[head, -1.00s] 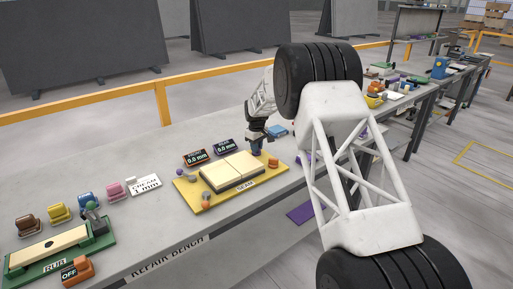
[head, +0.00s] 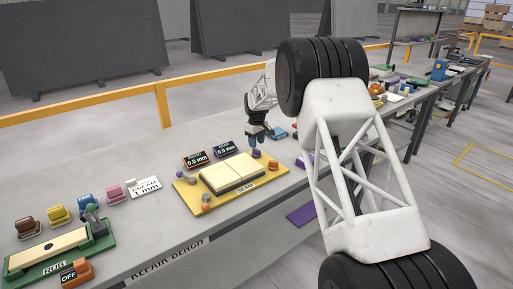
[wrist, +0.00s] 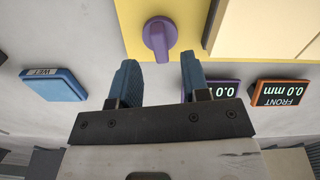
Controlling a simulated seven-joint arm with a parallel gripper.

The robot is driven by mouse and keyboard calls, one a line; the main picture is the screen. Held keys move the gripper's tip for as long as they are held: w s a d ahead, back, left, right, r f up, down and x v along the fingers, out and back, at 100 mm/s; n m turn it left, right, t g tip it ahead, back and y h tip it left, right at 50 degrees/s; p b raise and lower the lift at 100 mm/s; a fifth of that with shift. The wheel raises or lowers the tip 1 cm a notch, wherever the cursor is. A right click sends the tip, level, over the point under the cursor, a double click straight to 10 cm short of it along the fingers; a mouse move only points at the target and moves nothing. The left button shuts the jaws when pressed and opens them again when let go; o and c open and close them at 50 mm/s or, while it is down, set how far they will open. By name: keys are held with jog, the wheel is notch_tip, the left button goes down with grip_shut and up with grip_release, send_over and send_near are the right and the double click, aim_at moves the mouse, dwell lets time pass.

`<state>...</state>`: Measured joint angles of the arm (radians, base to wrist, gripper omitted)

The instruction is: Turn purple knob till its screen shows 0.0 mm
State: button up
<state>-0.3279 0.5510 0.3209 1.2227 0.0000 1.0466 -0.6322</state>
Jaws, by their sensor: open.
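The purple knob (head: 256,153) is at the back edge of the yellow seam board (head: 187,196). In the wrist view the knob (wrist: 158,30) shows a round cap with a bar handle pointing toward my gripper. My gripper (head: 257,141) is open and empty just above the knob; in the wrist view its blue fingers (wrist: 160,62) are apart on either side of the bar's line, not visibly touching it. The purple-framed screen (head: 225,149) reads 0.0 mm; in the wrist view the screen (wrist: 229,89) is partly hidden by a finger.
The orange-framed FRONT screen (head: 195,159) also reads 0.0 mm. Two cream tiles (head: 232,172) lie on the board. An orange knob (head: 273,165) sits at its right end. A blue WET block (wrist: 53,84) is beside the fingers.

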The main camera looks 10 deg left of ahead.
aim_at(257, 149)
jog(key=shift+r, duration=1.9)
jog(key=shift+s+d+r, duration=0.15)
jog(key=shift+r, duration=0.1)
jog(key=s+d+r+m+t, duration=0.1)
jog(key=s+d+r+m, duration=0.3)
jog(key=s+d+r, duration=1.3)
jog(key=s+d+r+m, duration=0.15)
jog(key=s+d, duration=0.25)
jog(key=s, duration=0.6)
jog(key=s+d+r+m, duration=0.1)
jog(key=s+d+r, duration=0.25)
jog(key=s, duration=0.65)
jog(key=s+d+f+m, duration=0.1)
jog(key=s+d+f, duration=0.1)
jog(key=s, duration=0.8)
jog(key=s+d+f+m+t, duration=0.1)
jog(key=s+d, duration=0.3)
jog(key=s, duration=0.6)
jog(key=s+d+f+m, duration=0.2)
jog(key=s+f, duration=0.2)
jog(key=s, duration=0.7)
jog(key=shift+d+m+t, duration=0.3)
jog(key=shift+d+m, duration=0.05)
jog(key=shift+d, duration=0.05)
